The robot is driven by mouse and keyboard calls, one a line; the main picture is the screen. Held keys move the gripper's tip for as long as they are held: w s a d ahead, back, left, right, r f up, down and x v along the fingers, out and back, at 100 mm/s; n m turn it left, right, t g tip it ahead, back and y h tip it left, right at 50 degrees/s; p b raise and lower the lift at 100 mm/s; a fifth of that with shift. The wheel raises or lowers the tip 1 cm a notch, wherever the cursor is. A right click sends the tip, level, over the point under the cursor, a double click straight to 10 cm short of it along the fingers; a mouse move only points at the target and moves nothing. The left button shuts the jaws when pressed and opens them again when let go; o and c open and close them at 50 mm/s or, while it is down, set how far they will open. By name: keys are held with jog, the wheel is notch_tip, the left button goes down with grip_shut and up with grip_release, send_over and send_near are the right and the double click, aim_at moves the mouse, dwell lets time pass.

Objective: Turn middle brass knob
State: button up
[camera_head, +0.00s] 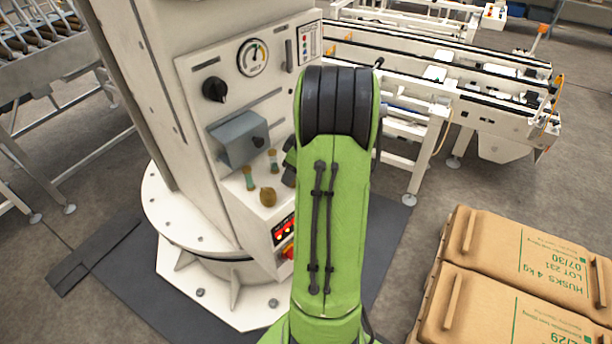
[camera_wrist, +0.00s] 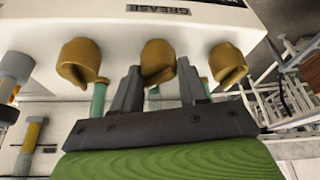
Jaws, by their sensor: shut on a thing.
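Three brass knobs stand in a row under a white panel face in the wrist view: one at the left (camera_wrist: 80,62), the middle brass knob (camera_wrist: 158,56), and one at the right (camera_wrist: 227,63). My gripper (camera_wrist: 160,78) has one dark finger on each side of the middle knob and is shut on it. In the head view one brass knob (camera_head: 268,196) shows low on the white column's panel. My green arm hides the other knobs and my gripper there.
The column's panel carries a gauge (camera_head: 252,57), a black rotary knob (camera_head: 215,89), a grey box (camera_head: 238,139) and small green-and-brass fittings (camera_head: 249,178) close to the knobs. Brown sacks (camera_head: 520,265) lie at the lower right. A white conveyor (camera_head: 450,80) stands behind.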

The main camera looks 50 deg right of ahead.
jog(key=m, duration=0.1)
jog(key=m+h+b, duration=0.1)
jog(key=m, duration=0.1)
jog(key=m+b, duration=0.1)
jog(key=shift+s+a+f+m+h, duration=0.1)
jog(key=shift+a+f+m+h, duration=0.1)
jog(key=shift+a+m+h, duration=0.15)
jog(key=m+h, duration=0.1)
jog(key=m, duration=0.1)
jog(key=m+g+h+b, duration=0.1)
jog(key=m, duration=0.2)
jog(key=shift+a, duration=0.1)
jog(key=m+g, duration=0.1)
jog(key=m, duration=0.1)
jog(key=m+g+h, duration=0.1)
jog(key=m, duration=0.2)
jog(key=shift+a+m, duration=0.1)
jog(key=shift+m, duration=0.25)
jog(key=shift+w+f+m+g, duration=0.1)
jog(key=shift+m+g, duration=0.45)
jog(key=shift+m, duration=0.75)
jog(key=shift+w+m+g, duration=0.1)
jog(key=shift+m+g, duration=0.45)
jog(key=shift+m, duration=0.75)
jog(key=o, duration=1)
jog(key=shift+o, duration=0.2)
jog(key=p+v, duration=0.4)
jog(key=v, duration=1.2)
jog(key=shift+s+a, duration=0.2)
jog(key=shift+a, duration=0.05)
